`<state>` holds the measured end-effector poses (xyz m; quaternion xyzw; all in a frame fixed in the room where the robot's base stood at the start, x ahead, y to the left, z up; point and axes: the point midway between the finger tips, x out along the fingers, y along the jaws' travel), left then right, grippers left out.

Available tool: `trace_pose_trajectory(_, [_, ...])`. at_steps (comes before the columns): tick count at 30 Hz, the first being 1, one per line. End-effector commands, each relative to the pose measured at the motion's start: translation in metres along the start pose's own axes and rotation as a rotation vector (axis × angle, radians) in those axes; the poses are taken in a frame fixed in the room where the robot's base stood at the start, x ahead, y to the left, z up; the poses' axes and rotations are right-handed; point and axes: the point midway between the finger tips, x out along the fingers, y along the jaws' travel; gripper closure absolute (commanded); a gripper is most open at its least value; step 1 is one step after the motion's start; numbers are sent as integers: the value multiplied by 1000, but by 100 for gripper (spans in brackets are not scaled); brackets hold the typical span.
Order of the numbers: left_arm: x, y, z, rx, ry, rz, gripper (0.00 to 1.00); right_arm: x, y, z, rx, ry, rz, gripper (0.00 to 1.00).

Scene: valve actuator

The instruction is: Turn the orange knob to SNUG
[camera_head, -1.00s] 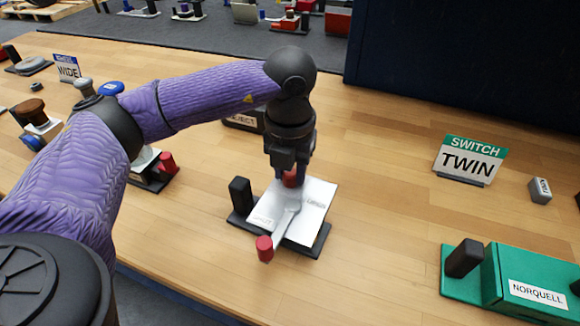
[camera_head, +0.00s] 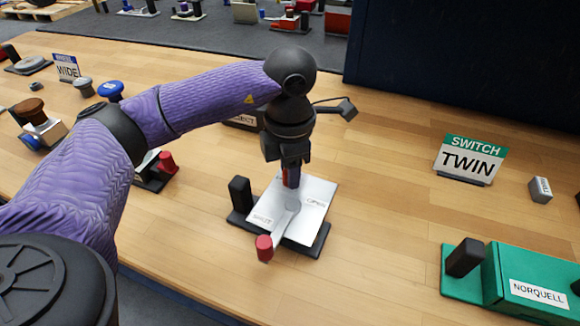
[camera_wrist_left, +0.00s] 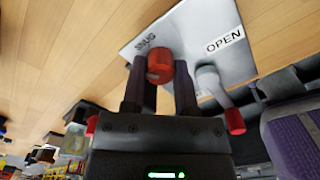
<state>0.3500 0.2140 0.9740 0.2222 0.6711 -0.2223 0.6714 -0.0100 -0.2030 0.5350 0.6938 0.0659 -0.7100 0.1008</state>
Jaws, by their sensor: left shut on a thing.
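A white plate (camera_head: 312,222) on a dark base carries a grey lever (camera_head: 280,226) with a red cylindrical end (camera_head: 264,248). The labels on it include OPEN (camera_wrist_left: 225,41) and another that is hard to read, possibly SNUG (camera_wrist_left: 145,42). My left gripper (camera_head: 291,180) points down over the plate's far side. In the left wrist view its two fingers are shut on an orange-red knob (camera_wrist_left: 160,66), beside the lever's pivot. The fingers hide parts of the knob, and I cannot see a pointer on it. My right gripper is not in view.
A black post (camera_head: 240,194) stands at the plate's left edge. A TWIN sign (camera_head: 469,160) and a green NORQUELL box (camera_head: 532,280) are on the right. Other small devices crowd the left behind my arm.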

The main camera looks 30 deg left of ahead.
Motion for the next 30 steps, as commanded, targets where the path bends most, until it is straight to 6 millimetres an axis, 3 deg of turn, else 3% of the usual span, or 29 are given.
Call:
trace_pose_trajectory(15, [1, 0, 0, 401, 0, -1, 100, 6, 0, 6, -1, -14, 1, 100])
trace_pose_trajectory(30, [1, 0, 0, 536, 1, -1, 100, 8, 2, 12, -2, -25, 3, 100])
